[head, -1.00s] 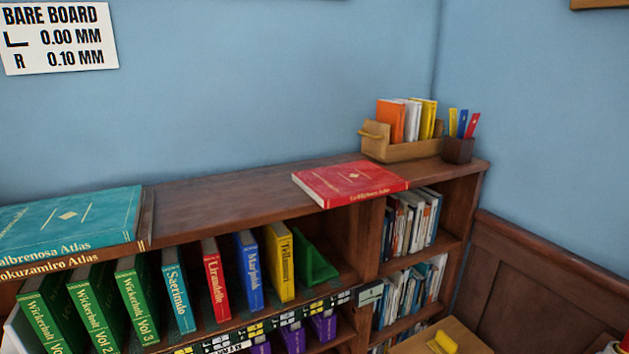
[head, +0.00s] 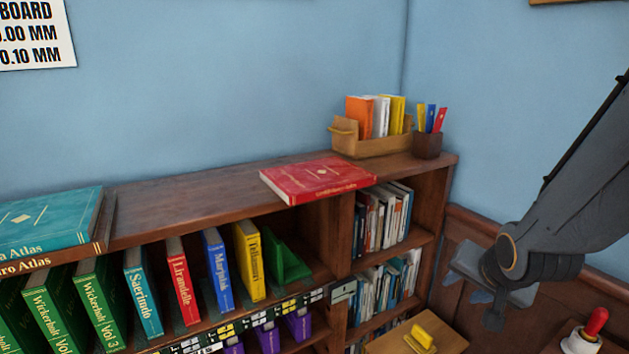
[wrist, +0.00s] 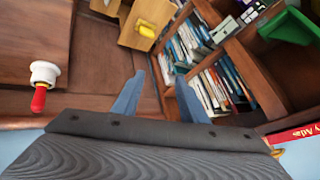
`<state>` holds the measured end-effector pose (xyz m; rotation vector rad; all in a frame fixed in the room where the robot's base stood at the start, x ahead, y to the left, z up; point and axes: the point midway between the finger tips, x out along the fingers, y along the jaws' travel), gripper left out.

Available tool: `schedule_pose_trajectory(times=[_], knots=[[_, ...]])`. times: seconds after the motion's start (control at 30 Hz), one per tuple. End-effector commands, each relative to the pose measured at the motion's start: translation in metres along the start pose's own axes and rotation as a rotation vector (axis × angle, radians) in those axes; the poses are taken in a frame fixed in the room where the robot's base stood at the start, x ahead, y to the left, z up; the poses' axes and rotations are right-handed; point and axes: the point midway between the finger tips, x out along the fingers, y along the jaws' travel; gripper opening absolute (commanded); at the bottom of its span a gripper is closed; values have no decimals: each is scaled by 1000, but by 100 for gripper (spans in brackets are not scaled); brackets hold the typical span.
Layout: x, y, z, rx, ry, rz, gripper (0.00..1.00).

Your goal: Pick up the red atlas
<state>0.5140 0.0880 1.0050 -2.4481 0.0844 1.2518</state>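The red atlas (head: 318,180) lies flat on top of the wood bookcase, its spine facing front and its front edge near the shelf's front edge. A part of the red atlas (wrist: 300,134) also shows at the right edge of the wrist view. My gripper (wrist: 157,95) has its two blue-grey fingers spread apart with nothing between them. In the head view my gripper (head: 482,294) is at the right, in front of the wall panelling, lower than the atlas and well apart from it.
A wooden box (head: 372,145) of books and a pen cup (head: 427,145) stand behind the atlas at the right. Teal Albrenosa Atlas (head: 45,222) lies at the far left. The top between is clear. A red-handled object (head: 584,338) stands low at right.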

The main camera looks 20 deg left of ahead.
Motion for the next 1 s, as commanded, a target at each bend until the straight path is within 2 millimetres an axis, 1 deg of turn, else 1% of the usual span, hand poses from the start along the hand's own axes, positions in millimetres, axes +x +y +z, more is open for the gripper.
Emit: schedule_pose_trajectory(times=[0.03,0.07,0.1,0.17,0.2,0.23,0.27,0.3,0.4,0.5,0.6,0.73,0.87,1.0], knots=[[9,-23,-5,46,44,-63,39],[12,-38,-9,79,70,-105,39],[15,-57,-15,124,101,-165,39],[17,-87,-21,194,138,-260,39],[17,-106,-24,241,155,-327,39],[16,-121,-25,278,164,-379,39],[15,-136,-26,315,170,-432,39],[12,-156,-26,361,172,-505,39],[1,-200,-25,474,155,-679,39],[-13,-234,-20,570,113,-827,39],[-26,-257,-15,638,68,-937,39],[-37,-273,-11,689,26,-1016,39],[-37,-283,-12,705,12,-1040,39],[-30,-295,-18,705,13,-1040,39]])
